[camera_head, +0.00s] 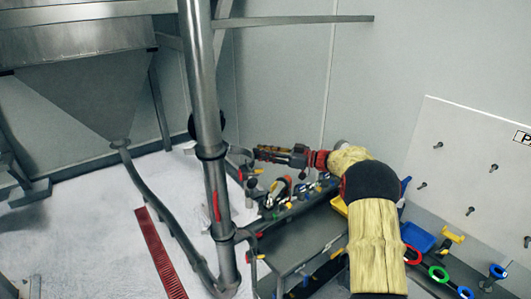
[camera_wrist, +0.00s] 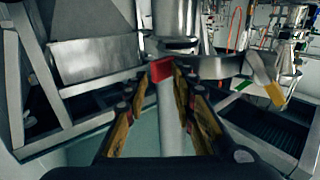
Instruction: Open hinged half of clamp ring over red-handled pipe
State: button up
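A grey upright pipe (camera_head: 207,110) has a dark clamp ring (camera_head: 211,152) around it, with a curved metal band reaching right toward my gripper. A red mark (camera_head: 215,206) shows lower on the pipe. My gripper (camera_head: 255,153) is level with the ring, just right of the pipe. In the wrist view, the fingertips (camera_wrist: 164,76) are a little apart, with a red block (camera_wrist: 161,70) between or just beyond them. I cannot tell whether they touch it. A curved metal band (camera_wrist: 209,67) extends right from the pipe (camera_wrist: 170,120).
A rack (camera_head: 293,243) with several coloured tools stands below my arm. A grey hopper (camera_head: 90,95) hangs at the left, and a red grate (camera_head: 160,255) lies on the floor. A pegboard (camera_head: 468,165) is at the right.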

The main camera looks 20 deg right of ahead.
jog(key=shift+o, duration=0.4)
jog(key=shift+w+a+r, duration=0.15)
jog(key=shift+a+r, duration=0.25)
jog(key=shift+a, duration=0.1)
jog(key=shift+d, duration=0.1)
jog(key=v, duration=1.2)
jog(key=shift+f, duration=0.4)
jog(key=shift+d, duration=0.2)
